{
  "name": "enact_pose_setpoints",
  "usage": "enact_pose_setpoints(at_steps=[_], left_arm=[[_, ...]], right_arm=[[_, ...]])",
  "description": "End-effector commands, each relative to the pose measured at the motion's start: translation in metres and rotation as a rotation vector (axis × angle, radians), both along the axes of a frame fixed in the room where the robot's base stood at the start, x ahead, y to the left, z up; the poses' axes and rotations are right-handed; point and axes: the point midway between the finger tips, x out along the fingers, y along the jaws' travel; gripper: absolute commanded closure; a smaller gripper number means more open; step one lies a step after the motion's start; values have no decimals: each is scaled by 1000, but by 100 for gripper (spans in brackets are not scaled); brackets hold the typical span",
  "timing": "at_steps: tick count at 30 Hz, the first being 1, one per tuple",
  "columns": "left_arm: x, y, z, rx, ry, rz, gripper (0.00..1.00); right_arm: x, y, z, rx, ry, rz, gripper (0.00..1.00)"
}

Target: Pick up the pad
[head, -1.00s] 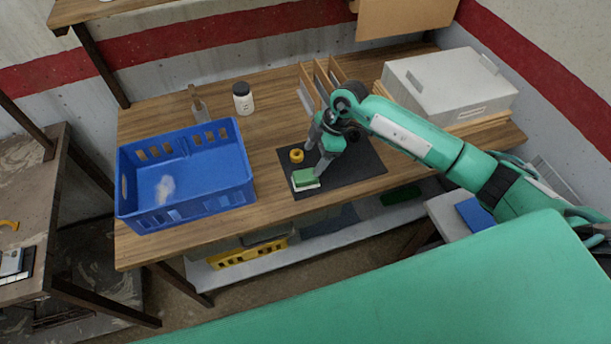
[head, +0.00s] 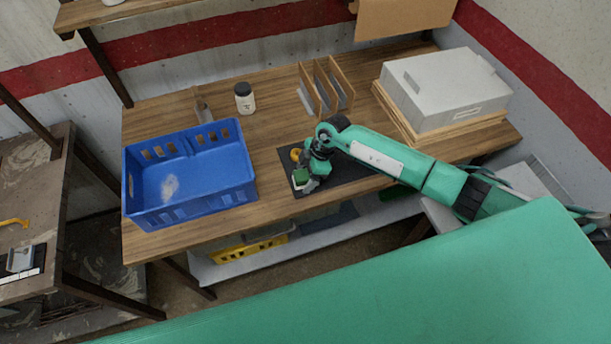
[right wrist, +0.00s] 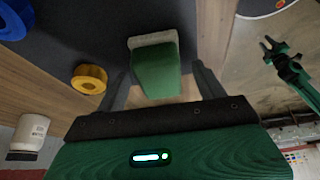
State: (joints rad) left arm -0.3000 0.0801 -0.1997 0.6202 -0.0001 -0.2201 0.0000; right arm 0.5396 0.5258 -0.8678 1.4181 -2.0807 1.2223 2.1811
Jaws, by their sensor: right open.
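The pad (head: 301,176) is a small green block with a pale base. It lies on the dark mat (head: 348,179) near its left end, partly covered by my right gripper in the head view. My right gripper (head: 305,184) is down at the pad. In the right wrist view the pad (right wrist: 156,71) stands between the two open fingers of my right gripper (right wrist: 160,82), with a gap visible on its left side. Whether the fingers touch it cannot be told.
A yellow ring (head: 295,154) lies just behind the pad; it also shows in the right wrist view (right wrist: 89,79). A blue crate (head: 190,203) stands to the left. A white jar (head: 244,99), a wooden rack (head: 325,88) and a grey box (head: 447,90) stand farther back.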

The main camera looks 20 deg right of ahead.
Motion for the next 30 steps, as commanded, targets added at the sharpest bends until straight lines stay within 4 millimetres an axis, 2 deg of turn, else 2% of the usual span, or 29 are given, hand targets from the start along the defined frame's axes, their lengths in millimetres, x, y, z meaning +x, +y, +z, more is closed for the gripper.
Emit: enact_pose_setpoints(at_steps=[1,6,9,17,23,26,30], left_arm=[[0,0,0,0,0,0,69],[0,0,0,0,0,0,69],[0,0,0,0,0,0,69],[0,0,0,0,0,0,69],[0,0,-5,0,0,0,69],[0,0,-10,0,0,0,69],[0,0,-23,0,0,0,69]], right_arm=[[0,0,0,0,0,0,29],[0,0,0,0,0,0,62],[0,0,0,0,0,0,78],[0,0,1,0,0,0,78],[1,-1,13,1,-2,0,78],[1,0,28,1,-4,2,78],[1,0,65,1,-9,3,78]])
